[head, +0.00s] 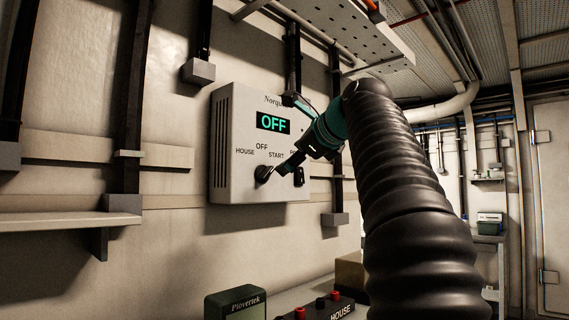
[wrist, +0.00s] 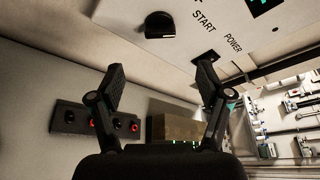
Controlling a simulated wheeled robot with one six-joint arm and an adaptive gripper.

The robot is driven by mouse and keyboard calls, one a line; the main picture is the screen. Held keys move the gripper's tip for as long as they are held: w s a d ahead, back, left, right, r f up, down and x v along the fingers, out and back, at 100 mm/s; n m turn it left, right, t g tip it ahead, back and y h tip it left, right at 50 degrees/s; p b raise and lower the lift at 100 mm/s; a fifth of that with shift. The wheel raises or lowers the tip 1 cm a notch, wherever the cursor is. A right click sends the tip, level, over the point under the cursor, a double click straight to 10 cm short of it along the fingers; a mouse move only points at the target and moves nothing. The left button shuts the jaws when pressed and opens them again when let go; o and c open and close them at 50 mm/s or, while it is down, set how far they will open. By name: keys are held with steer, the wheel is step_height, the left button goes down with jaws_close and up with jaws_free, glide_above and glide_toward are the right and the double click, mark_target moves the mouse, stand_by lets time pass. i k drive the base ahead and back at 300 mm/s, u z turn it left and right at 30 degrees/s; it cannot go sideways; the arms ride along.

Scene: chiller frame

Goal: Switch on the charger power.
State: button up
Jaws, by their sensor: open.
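The charger (head: 232,120) is a pale grey wall box; its display (head: 273,123) reads OFF in green. A black rotary knob (head: 263,174) sits low on its face, near the labels HOUSE, OFF and START; it also shows in the wrist view (wrist: 160,25). A small black power switch (head: 299,177) is at the lower right; in the wrist view it (wrist: 206,56) is by the POWER label, partly behind my right fingertip. My gripper (head: 284,166) is in front of the lower face. In the wrist view my gripper (wrist: 161,78) is open, with nothing between its fingers.
Below are a bench with a HOUSE terminal block (head: 322,309) with red and black posts, a tan block (head: 349,271) and a green Plovertek box (head: 236,303). A perforated tray (head: 340,25) hangs above the charger. A wall shelf (head: 65,221) is at left.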

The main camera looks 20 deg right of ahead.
mark_target(300, 173)
steer(key=u, duration=0.05)
steer(key=k, duration=1)
steer(key=z, duration=0.05)
